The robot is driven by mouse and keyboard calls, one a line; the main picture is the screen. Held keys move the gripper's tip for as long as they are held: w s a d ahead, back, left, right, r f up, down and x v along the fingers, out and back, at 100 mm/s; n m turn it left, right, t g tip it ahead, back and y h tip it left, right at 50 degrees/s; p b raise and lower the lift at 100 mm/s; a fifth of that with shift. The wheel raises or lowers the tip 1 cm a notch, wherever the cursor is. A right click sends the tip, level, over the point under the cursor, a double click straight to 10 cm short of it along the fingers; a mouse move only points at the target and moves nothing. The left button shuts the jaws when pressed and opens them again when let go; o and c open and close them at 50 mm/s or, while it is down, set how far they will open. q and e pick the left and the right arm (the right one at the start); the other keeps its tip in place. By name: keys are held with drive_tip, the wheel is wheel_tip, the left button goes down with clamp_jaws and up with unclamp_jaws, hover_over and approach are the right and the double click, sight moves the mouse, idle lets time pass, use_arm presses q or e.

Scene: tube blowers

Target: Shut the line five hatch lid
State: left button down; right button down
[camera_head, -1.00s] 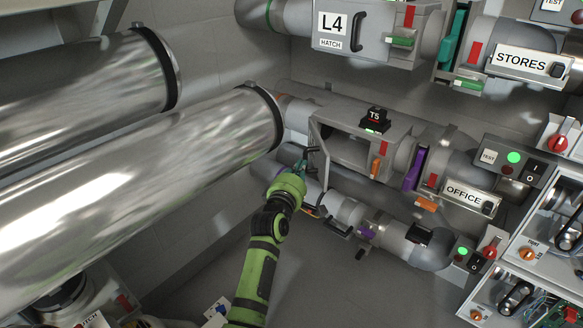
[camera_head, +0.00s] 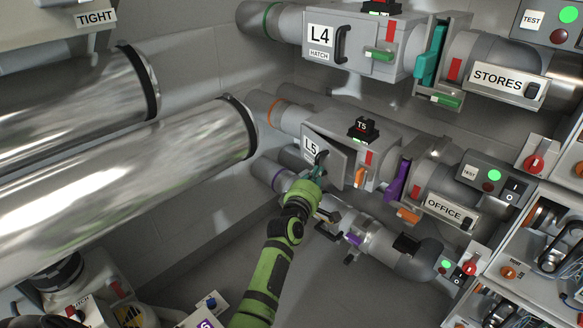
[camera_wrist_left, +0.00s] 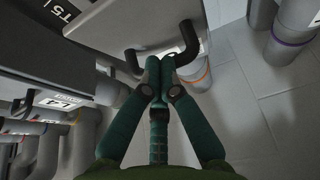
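The line five hatch lid (camera_head: 334,163), a grey panel labelled L5, stands slightly ajar on its grey box (camera_head: 385,150) under the black T5 block (camera_head: 363,129). A narrow dark gap shows along its top edge. My left gripper (camera_head: 319,166) is at the lid's dark handle, partly hiding it. In the left wrist view, the green fingers (camera_wrist_left: 160,66) are together, with their tips at the black handle (camera_wrist_left: 191,40). I cannot tell whether they clasp it or only touch it. The orange latch (camera_head: 360,178) is on the box right of the lid. My right gripper is not in view.
The L4 hatch (camera_head: 350,40) is above. A purple gate lever (camera_head: 396,181) and the OFFICE pipe end (camera_head: 446,207) are to the right. A lower pipe (camera_head: 370,238) runs below my gripper. Large shiny tubes (camera_head: 130,160) fill the left side.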

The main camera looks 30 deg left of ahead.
sight(330, 165)
use_arm(q)
drive_tip(key=shift+w+d, duration=1)
drive_tip(key=shift+w, duration=0.05)
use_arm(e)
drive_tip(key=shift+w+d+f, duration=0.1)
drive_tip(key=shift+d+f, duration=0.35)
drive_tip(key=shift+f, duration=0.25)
